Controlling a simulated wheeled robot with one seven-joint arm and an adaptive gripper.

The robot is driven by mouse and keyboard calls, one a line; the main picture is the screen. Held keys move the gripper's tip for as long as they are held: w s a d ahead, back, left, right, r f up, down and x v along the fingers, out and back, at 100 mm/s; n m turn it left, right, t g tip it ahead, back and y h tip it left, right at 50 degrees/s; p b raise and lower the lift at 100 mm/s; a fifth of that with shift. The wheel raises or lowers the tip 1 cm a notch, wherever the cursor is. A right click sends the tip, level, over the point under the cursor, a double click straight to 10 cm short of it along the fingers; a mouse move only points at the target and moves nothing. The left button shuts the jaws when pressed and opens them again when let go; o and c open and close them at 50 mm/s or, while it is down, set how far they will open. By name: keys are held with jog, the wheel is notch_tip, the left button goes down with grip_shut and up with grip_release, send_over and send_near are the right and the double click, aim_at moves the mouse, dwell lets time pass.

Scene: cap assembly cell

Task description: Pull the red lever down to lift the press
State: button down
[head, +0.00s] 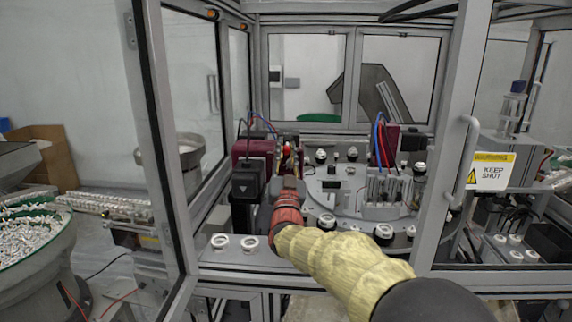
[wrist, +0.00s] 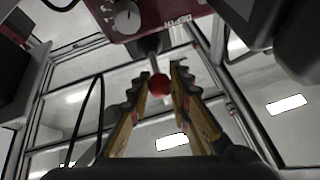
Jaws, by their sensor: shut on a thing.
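The red lever's round knob (wrist: 159,85) sits between the two fingers of my gripper (wrist: 160,80) in the wrist view, at the end of a grey rod that runs up to the press. My gripper is shut on this knob. The press has a dark red housing (wrist: 150,18) with a dial and the word DEPTH at the top of the wrist view. In the head view my gripper (head: 288,160) reaches into the cell beside the dark red and black press (head: 250,160). A small red spot shows between its fingers; the rest of the lever is hard to make out there.
A round grey table (head: 345,205) with white-topped fixtures lies right of my gripper. White rings (head: 220,241) sit on the front ledge. Frame posts stand left and right of the opening, with an open door marked KEEP SHUT (head: 491,172) at right.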

jog(key=shift+f+t+y+b, duration=0.35)
jog(key=shift+t+b, duration=0.15)
jog(key=shift+b, duration=0.95)
jog(key=c, duration=1.6)
grip_release()
jog(key=s, duration=0.4)
jog(key=s+f, duration=0.1)
jog(key=s, duration=0.4)
jog(key=s+d, duration=0.1)
jog(key=s, duration=0.4)
jog(key=shift+s+f, duration=0.2)
jog(key=shift+f, duration=0.15)
jog(key=shift+c, duration=0.6)
